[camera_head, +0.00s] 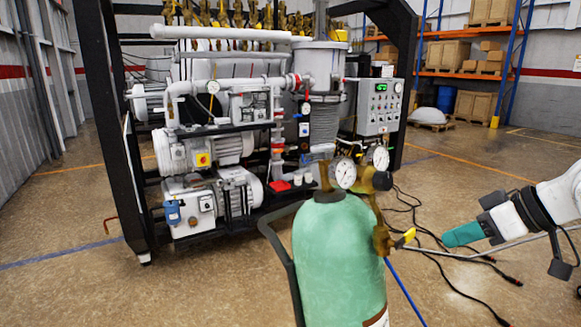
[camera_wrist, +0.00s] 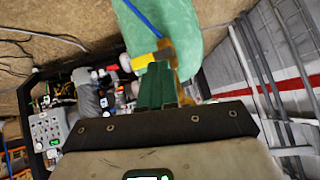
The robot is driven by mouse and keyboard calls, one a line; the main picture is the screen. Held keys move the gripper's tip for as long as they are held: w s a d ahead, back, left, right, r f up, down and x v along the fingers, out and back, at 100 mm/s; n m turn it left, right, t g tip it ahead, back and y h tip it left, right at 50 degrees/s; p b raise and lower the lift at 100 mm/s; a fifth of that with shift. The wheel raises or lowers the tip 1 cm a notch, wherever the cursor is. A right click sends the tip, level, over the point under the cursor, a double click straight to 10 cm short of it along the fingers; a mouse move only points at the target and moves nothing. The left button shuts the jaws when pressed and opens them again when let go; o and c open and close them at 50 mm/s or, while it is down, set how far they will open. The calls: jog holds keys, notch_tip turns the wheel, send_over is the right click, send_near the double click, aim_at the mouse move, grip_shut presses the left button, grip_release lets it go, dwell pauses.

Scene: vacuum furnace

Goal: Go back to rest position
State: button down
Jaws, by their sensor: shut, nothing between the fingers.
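My gripper (camera_head: 462,234) is at the right of the head view, level and pointing left, with its teal fingers together and empty. In the wrist view, its green fingers (camera_wrist: 155,84) are side by side and shut. The green gas cylinder (camera_head: 340,262) stands upright to the left of my gripper. Its brass valve carries a yellow handle (camera_head: 404,238), which sits a short gap left of my fingertips. In the wrist view, the cylinder (camera_wrist: 186,28) and yellow handle (camera_wrist: 145,60) show beyond the fingers; from there I cannot tell the gap.
The vacuum furnace frame (camera_head: 106,110) with pumps and a control panel (camera_head: 379,104) stands behind the cylinder. A cart handle (camera_head: 281,250) is at the cylinder's left. Black cables (camera_head: 440,262) lie on the floor. Open floor (camera_head: 490,165) extends behind my arm toward shelving.

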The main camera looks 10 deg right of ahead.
jog(key=s+a+f+m, duration=0.1)
jog(key=s+a+f, duration=0.25)
jog(key=f, duration=0.45)
jog(key=s+a+f+m+g, duration=0.1)
jog(key=s+a+f+m, duration=0.1)
jog(key=a+f, duration=0.5)
jog(key=s+a+f+m, duration=0.1)
jog(key=s+a+f, duration=0.1)
jog(key=f, duration=0.8)
jog(key=s+d+f+g+h, duration=0.1)
jog(key=s+f, duration=0.3)
jog(key=s, duration=0.4)
jog(key=s+f+m+g+h, duration=0.1)
jog(key=s+f+g+h, duration=0.1)
jog(key=s+f, duration=0.3)
jog(key=s+d+f+g+h, duration=0.1)
jog(key=s+f, duration=0.3)
jog(key=s, duration=0.7)
jog(key=shift+d+f+g+h, duration=0.15)
jog(key=shift+d+g+h, duration=0.15)
jog(key=shift+g+h, duration=0.45)
